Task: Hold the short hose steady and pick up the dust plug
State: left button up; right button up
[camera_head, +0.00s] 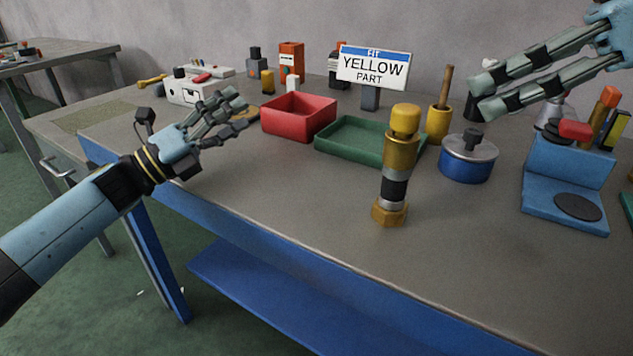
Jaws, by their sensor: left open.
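A short upright piece (396,190), which looks like the short hose, stands on the bench with brass ends, a grey ring and a black band. A yellow cap (405,119), perhaps the dust plug, sits on its top. My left gripper (246,109) is open and empty, left of the red tray and well away from the upright piece. My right gripper (475,96) comes in from the upper right. Its two long fingers are apart, above and right of the yellow cap and not touching it. A dark object shows by its fingertips; I cannot tell whether they touch.
A red tray (299,127) and a green tray (350,152) lie behind the upright piece. A sign (374,67) reads "FIT YELLOW PART". A blue pot (468,169) and a blue stand (563,198) are at right. The bench front is clear.

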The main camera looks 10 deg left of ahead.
aim_at(399, 179)
pick_arm(q)
jog(key=s+d+m+g+h, duration=0.1)
jog(key=d+m, duration=0.2)
jog(key=s+d+m+g+h, duration=0.1)
jog(key=s+d+m+g, duration=0.1)
jog(key=d, duration=0.1)
jog(key=s+d+m+g, duration=0.2)
jog(key=d+m, duration=0.1)
jog(key=shift+s+d+f+m+h, duration=0.15)
jog(key=shift+d+f+m+h, duration=0.15)
jog(key=shift+d+f+h, duration=0.1)
jog(key=s+d+m+g, duration=0.1)
jog(key=s+d+m, duration=0.1)
jog(key=s+d+f+m+g, duration=0.1)
jog(key=d+m+g, duration=0.1)
jog(key=d+m, duration=0.1)
jog(key=s+d+f+m+g, duration=0.1)
jog(key=s+d+m, duration=0.1)
jog(key=m, duration=0.1)
jog(key=shift+s+d+g, duration=0.2)
jog(key=shift+s+g, duration=0.1)
jog(key=shift+d+m, duration=0.3)
jog(key=shift+d, duration=0.05)
jog(key=x, duration=1)
jog(key=shift+f, duration=0.25)
grip_shut()
